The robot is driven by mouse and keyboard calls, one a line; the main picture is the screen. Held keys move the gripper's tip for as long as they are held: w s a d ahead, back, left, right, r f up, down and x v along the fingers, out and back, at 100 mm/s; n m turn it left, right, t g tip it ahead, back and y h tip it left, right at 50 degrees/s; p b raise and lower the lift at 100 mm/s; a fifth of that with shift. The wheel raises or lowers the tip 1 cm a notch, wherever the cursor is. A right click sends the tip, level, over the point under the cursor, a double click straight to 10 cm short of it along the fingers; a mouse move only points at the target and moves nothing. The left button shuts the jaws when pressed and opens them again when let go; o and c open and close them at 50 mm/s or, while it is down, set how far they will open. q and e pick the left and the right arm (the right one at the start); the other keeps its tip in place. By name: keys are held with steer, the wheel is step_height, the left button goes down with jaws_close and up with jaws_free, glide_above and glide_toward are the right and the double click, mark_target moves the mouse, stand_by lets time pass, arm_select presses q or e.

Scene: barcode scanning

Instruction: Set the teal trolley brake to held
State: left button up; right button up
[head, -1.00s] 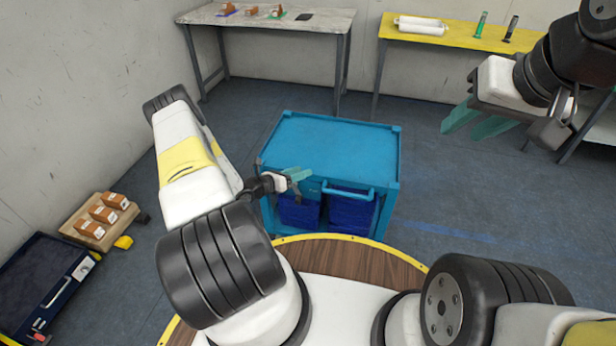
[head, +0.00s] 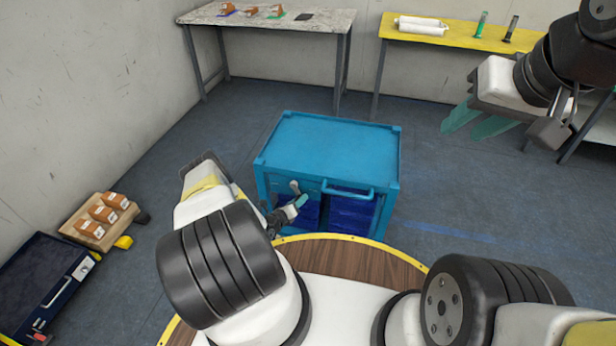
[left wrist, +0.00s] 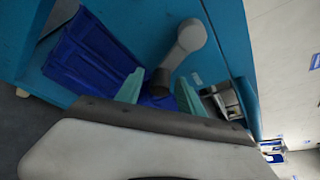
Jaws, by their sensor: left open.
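The teal trolley (head: 330,145) stands in front of me, its top bare. A grey brake lever (head: 295,187) is on its near face, towards the left. In the left wrist view the lever (left wrist: 186,43) has a round pivot end, and its arm slants down to a dark tip. My left gripper (head: 298,205) is at that face, just below the lever. In the left wrist view its open teal fingers (left wrist: 160,93) lie either side of the lever's dark tip; contact cannot be told. My right gripper (head: 478,118) is open and empty, raised at the upper right.
The trolley has a front handle (head: 348,190) and blue bins (left wrist: 90,55) below. A grey table (head: 330,20) and a yellow table (head: 460,36) stand at the back. A wooden tray with small boxes (head: 103,214) is at the left. The floor right of the trolley is clear.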

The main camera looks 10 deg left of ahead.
arm_select(q)
steer(key=shift+w+d, duration=0.1)
steer(key=shift+w, duration=0.2)
jaws_close()
stand_by(1.3)
